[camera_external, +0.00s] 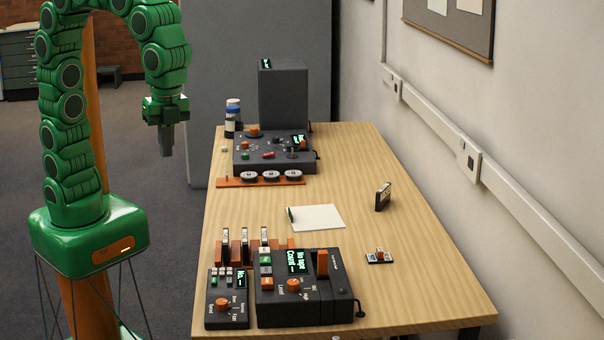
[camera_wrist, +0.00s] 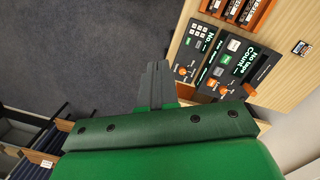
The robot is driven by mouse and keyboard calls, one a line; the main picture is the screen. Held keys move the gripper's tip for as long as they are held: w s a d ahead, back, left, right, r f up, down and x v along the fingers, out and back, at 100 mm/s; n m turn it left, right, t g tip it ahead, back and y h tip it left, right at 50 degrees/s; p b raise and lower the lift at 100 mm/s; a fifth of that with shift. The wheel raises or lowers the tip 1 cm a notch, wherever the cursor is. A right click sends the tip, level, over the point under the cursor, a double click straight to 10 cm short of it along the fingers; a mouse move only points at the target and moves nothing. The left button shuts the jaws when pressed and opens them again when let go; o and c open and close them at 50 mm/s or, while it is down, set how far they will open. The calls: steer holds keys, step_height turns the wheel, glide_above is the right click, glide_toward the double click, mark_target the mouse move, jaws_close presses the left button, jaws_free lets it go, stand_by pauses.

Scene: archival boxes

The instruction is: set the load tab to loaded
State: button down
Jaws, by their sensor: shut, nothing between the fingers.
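A dark grey machine (camera_external: 300,312) stands at the near end of the table. Its lit green display (camera_external: 297,259) reads "No tape" and "Count". An upright orange tab (camera_external: 322,262) rises from its right part, and an orange knob (camera_external: 293,286) sits on its front. I cannot tell for certain which part is the load tab. The machine also shows at the upper right of the wrist view (camera_wrist: 228,72). My gripper (camera_external: 167,148) is shut and empty, pointing down beyond the table's left edge, well apart from the machine. Its fingers show in the wrist view (camera_wrist: 157,88).
A smaller keypad unit (camera_external: 226,312) stands left of the machine, with upright cartridges in an orange rack (camera_external: 240,252) behind. A notepad (camera_external: 316,217), a standing cartridge (camera_external: 383,196) and a small item (camera_external: 379,257) lie farther along. Another console (camera_external: 270,160) is at the back.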

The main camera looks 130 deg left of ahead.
steer(key=w+a+m, duration=0.1)
steer(key=w+a, duration=0.3)
steer(key=w, duration=0.4)
steer(key=w+a+m, duration=0.2)
steer(key=w+a, duration=0.1)
steer(key=w, duration=0.5)
steer(key=m+t, duration=0.1)
steer(key=m, duration=0.1)
glide_above(321, 251)
steer(key=a, duration=0.1)
steer(key=f, duration=0.5)
steer(key=shift+s+f, duration=0.3)
steer(key=shift+f, duration=0.1)
steer(key=shift+f, duration=0.1)
step_height(321, 251, down, 14)
steer(key=shift+r, duration=0.1)
steer(key=shift+s+f, duration=0.1)
steer(key=shift+f, duration=1.8)
